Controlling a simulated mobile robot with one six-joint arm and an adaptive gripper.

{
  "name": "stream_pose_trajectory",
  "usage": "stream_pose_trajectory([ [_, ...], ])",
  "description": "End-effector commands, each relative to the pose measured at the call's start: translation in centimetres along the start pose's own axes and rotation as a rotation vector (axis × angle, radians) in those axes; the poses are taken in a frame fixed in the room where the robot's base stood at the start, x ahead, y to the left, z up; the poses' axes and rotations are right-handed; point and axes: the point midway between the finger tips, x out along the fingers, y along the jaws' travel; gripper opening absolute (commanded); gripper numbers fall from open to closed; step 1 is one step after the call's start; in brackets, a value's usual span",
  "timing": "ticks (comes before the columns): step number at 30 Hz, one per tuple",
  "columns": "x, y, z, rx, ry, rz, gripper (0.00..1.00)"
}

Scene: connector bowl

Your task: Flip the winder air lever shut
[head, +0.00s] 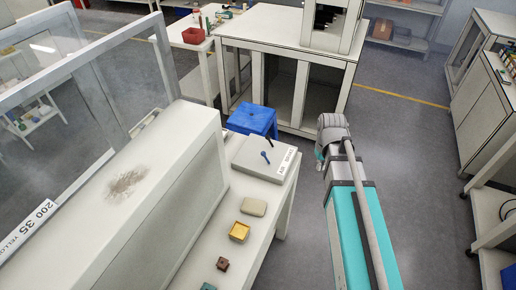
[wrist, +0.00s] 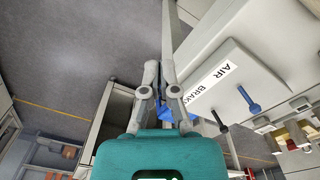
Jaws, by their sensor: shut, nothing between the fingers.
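A pale control box (head: 255,158) with a white label (head: 287,160) sits at the far end of the bench. A blue lever (head: 265,157) and a black lever (head: 270,138) stand up from its top. In the wrist view the label (wrist: 213,80) reads "AIR" beside the blue lever (wrist: 249,99) and "BRAK…" beside the dark lever (wrist: 219,121). My gripper (wrist: 159,72) is shut and empty, left of the box and apart from both levers. In the head view my arm's end is right of the box; the fingers are mostly hidden.
A beige block (head: 253,207), a yellow tray (head: 239,232) and a small brown piece (head: 222,264) lie on the bench (head: 262,245). A white cabinet (head: 290,55) stands behind. Open floor lies right of the bench.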

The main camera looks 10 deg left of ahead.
Motion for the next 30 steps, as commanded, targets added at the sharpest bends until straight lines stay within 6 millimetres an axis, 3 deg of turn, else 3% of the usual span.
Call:
stream_pose_trajectory([
  [1, -0.4, -0.9, -1.7, -0.045, 0.002, 0.001, 0.00],
  [3, -0.7, -2.2, -3.2, -0.105, 0.004, 0.004, 0.00],
  [18, -2.8, -13.3, -13.1, -0.529, 0.022, 0.021, 0.00],
  [24, -3.5, -18.1, -16.0, -0.679, 0.028, 0.027, 0.00],
  [30, -3.9, -21.1, -17.4, -0.771, 0.032, 0.030, 0.00],
])
